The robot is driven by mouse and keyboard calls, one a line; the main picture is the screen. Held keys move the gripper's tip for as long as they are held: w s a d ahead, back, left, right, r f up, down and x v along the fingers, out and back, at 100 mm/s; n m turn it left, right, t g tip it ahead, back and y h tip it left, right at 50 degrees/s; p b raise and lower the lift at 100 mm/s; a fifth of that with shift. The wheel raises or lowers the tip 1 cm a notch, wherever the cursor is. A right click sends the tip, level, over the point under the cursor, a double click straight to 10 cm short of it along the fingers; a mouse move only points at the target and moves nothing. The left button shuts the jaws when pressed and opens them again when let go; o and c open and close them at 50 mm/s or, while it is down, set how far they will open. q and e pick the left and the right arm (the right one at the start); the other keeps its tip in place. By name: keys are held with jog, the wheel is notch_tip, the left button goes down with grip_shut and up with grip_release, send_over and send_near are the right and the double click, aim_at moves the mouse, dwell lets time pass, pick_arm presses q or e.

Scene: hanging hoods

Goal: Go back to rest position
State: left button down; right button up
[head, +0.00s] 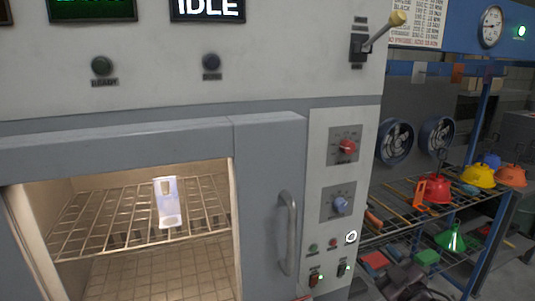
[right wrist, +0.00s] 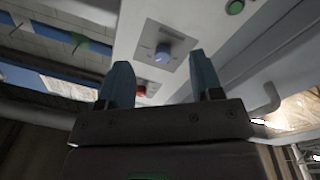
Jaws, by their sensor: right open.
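My right gripper (right wrist: 160,66) shows in the right wrist view with its two blue-grey fingers apart and nothing between them. In the head view, dark parts at the lower right (head: 400,283) appear to be this gripper, in front of the shelf and right of the control panel. My left gripper is not in view.
A grey oven door (head: 268,190) with a vertical handle (head: 287,232) stands ahead. Behind its window, a pale translucent object (head: 168,203) is on a wire rack (head: 95,222). The control panel (head: 342,180) has knobs and switches. A shelf holds several coloured hoods (head: 478,176).

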jog(key=s+f+m+g+h, duration=0.3)
jog(key=s+f+m, duration=0.1)
jog(key=s+f, duration=0.7)
jog(key=s+f+m+g+h, duration=0.3)
jog(key=s+f+m, duration=0.2)
jog(key=s+f, duration=0.6)
jog(key=s, duration=0.5)
jog(key=shift+d+f, duration=0.15)
jog(key=shift+d, duration=0.05)
